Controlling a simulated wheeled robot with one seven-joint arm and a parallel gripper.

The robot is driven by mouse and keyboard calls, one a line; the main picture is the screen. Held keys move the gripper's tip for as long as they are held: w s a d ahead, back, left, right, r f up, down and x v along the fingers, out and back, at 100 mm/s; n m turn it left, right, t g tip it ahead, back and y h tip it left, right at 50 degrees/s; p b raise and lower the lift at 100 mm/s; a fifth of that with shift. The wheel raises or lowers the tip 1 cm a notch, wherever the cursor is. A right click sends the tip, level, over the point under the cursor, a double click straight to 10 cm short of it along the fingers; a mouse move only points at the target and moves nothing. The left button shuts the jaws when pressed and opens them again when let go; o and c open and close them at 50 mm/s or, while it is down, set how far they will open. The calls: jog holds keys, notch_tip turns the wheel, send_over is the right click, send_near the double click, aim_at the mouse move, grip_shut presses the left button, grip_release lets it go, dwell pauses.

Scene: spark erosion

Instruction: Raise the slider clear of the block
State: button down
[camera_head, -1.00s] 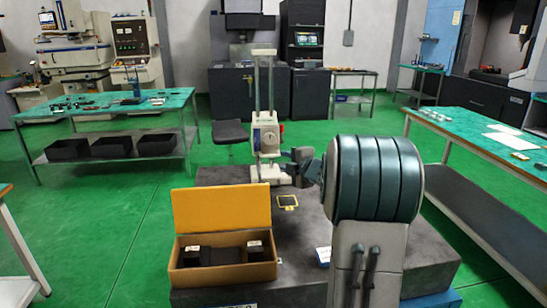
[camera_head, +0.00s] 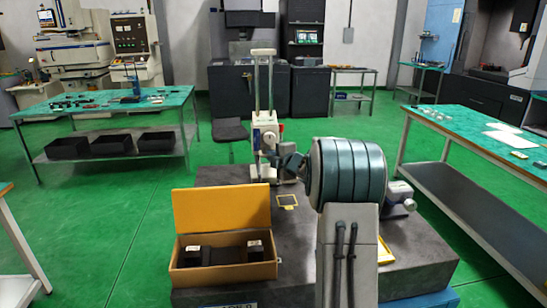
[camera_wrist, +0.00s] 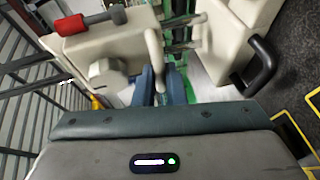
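The height gauge stands on the dark grey plate (camera_head: 215,177), with two upright columns (camera_head: 257,85). Its cream slider (camera_head: 264,133) sits low on the columns; it also shows in the wrist view (camera_wrist: 105,45), with a red-ended knob. My gripper (camera_wrist: 161,85) is at the slider, its two blue-grey fingers on either side of a cream lever (camera_wrist: 153,45). The gap between fingers and lever is too small to judge. In the head view my arm hides part of the gauge's right side. I cannot make out the block under the slider.
An open orange box (camera_head: 222,215) with dark pieces stands at the plate's front left. A grey-white device (camera_head: 400,193) stands right of my arm. In the wrist view, a cream part with a black handle (camera_wrist: 252,65) is close at right.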

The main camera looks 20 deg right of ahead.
aim_at(270, 139)
jog(key=shift+r+p, duration=2)
jog(key=shift+r, duration=1)
jog(key=shift+f, duration=0.1)
jog(key=c, duration=1.5)
grip_release()
jog(key=shift+s, duration=0.1)
jog(key=b+v, duration=0.2)
jog(key=v, duration=1.1)
jog(key=shift+s, duration=0.4)
